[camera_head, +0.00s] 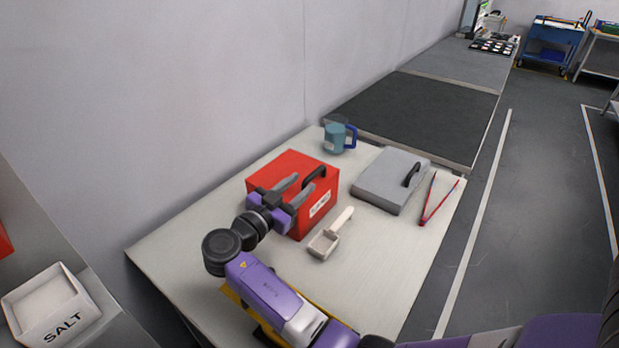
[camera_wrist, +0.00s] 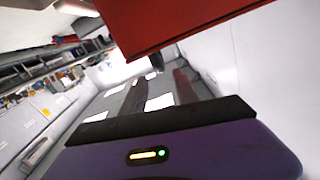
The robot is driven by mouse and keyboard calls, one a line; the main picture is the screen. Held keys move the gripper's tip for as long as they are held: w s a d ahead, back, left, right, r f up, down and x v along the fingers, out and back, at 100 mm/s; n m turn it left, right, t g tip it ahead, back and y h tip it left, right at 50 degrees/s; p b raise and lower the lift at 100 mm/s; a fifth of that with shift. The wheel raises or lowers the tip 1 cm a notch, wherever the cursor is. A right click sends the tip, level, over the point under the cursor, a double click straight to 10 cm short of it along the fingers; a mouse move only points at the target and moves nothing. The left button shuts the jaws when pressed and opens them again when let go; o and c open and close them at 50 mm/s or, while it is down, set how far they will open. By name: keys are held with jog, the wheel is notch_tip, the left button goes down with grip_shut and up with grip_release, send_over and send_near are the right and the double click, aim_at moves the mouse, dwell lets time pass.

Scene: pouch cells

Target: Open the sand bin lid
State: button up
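A red box-shaped bin (camera_head: 322,218) with a black handle (camera_head: 316,177) on its top and a white label on its front stands on the pale table. The label is too small to read; this appears to be the sand bin. Its lid looks shut. My gripper (camera_head: 309,174) is over the top of the bin from the left, its two fingers apart and pointing toward the handle. I cannot tell whether the fingers touch the handle.
A pale scoop (camera_head: 328,238) lies in front of the bin. A blue mug (camera_head: 336,140) stands behind it. A grey case (camera_head: 388,181) with a black handle and red tweezers (camera_head: 432,205) are to the right. An open salt box (camera_head: 52,302) is at lower left. The wall is close behind.

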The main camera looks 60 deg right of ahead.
aim_at(322, 167)
jog(key=shift+w+f+b, duration=0.25)
jog(key=shift+f+b, duration=0.25)
jog(key=shift+f, duration=0.1)
jog(key=d+p, duration=0.1)
jog(key=d, duration=0.2)
jog(key=d+p, duration=0.1)
jog(key=d, duration=0.2)
jog(key=shift+s+d+r, duration=0.15)
jog(key=shift+d, duration=0.8)
jog(key=shift+c, duration=0.5)
jog(key=c, duration=0.7)
jog(key=shift+a, duration=0.1)
